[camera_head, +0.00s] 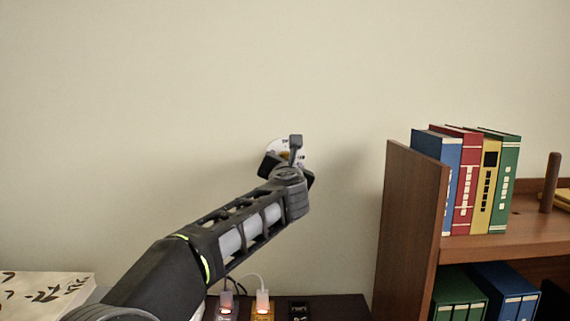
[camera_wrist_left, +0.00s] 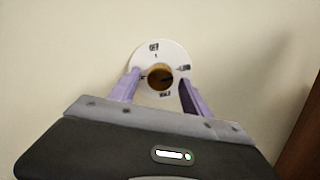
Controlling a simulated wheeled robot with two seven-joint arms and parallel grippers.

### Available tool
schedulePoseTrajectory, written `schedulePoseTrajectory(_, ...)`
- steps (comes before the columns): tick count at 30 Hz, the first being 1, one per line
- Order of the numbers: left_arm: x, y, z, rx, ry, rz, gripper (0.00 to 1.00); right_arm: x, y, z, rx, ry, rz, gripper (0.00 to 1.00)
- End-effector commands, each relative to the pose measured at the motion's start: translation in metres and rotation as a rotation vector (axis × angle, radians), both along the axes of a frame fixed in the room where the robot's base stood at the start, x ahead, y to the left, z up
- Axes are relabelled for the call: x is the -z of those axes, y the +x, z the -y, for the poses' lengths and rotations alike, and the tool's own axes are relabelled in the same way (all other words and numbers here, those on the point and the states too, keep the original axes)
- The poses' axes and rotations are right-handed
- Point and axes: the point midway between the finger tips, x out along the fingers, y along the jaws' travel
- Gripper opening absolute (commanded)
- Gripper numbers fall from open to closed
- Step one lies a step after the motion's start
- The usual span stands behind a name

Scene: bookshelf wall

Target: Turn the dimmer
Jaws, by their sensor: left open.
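Dark lettering sits around the plate, with OFF at the top; the rest is too blurred to read surely. In the head view the dimmer (camera_head: 278,147) is mostly hidden behind my left wrist. My left gripper (camera_wrist_left: 158,84) is open, with one purple finger on each side of the knob. Whether the fingers touch the knob I cannot tell. The gripper also shows at the wall in the head view (camera_head: 286,163). My right gripper is out of view.
A wooden bookshelf (camera_head: 408,220) stands to the right, with several upright books (camera_head: 466,190) on it and binders (camera_head: 458,292) below. Two plugged-in chargers with lit lights (camera_head: 263,300) sit on a dark surface below my arm. A leaf-patterned white box (camera_head: 45,290) lies at lower left.

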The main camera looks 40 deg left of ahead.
Motion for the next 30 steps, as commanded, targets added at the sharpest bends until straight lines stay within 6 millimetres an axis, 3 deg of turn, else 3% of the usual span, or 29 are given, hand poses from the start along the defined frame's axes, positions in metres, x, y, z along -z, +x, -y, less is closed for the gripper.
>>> schedulePoseTrajectory(5,0.000,-0.006,0.005,0.000,0.000,0.001,0.55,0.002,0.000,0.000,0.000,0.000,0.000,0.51)
schedulePoseTrajectory(18,0.000,-0.057,0.044,0.001,-0.001,0.001,0.55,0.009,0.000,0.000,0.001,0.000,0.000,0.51)
schedulePoseTrajectory(30,0.000,-0.062,0.047,0.000,0.000,0.000,0.55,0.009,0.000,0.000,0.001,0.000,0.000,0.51)
